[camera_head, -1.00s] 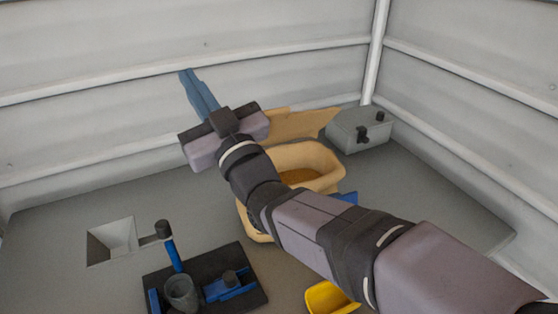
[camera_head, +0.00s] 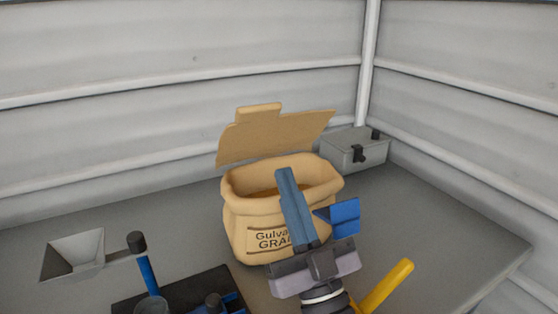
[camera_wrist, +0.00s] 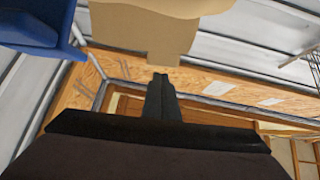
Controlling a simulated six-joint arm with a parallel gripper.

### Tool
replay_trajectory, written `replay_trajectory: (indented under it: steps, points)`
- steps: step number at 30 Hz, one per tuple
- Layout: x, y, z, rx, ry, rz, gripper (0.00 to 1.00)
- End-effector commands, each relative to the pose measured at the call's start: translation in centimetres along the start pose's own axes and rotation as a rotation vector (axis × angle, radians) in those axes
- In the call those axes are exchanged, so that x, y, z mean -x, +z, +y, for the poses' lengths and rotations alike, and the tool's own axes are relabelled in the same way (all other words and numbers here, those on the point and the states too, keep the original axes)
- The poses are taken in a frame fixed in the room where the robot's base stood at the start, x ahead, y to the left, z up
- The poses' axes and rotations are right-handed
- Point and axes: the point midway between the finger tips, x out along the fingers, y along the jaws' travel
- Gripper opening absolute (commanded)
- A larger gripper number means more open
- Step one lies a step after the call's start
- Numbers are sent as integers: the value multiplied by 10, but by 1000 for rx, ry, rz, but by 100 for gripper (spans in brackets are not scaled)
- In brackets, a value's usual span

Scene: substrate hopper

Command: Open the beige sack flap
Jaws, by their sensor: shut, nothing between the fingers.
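The beige sack (camera_head: 245,215) stands upright on the grey bench, its mouth open with brown contents showing inside. Its flap (camera_head: 275,138) stands up and back behind the mouth, with a small tab at its top. A beige panel, which looks like the flap (camera_wrist: 150,20), shows at the top of the wrist view. My gripper (camera_head: 283,172) is shut and empty, in front of the sack in the head view, its fingers pointing up across the sack's front and mouth. Part of the sack's printed label is hidden behind it. In the wrist view the shut fingers (camera_wrist: 161,78) point toward the panel.
A blue part (camera_head: 342,216) is right of my gripper, beside a yellow handle (camera_head: 388,288). A grey box (camera_head: 355,150) with black knobs stands in the back corner. A square hopper (camera_head: 73,255) and a blue lever (camera_head: 148,272) are at the left. The bench's right side is clear.

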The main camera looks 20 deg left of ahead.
Motion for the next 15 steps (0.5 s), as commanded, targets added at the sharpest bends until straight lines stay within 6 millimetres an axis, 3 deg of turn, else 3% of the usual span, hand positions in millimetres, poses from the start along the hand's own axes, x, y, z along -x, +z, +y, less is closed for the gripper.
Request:
replay_trajectory:
  steps: [12,15]
  points:
    - [-28,-4,0,0,-1,-4,0]
    - [-44,-3,0,0,-1,2,0]
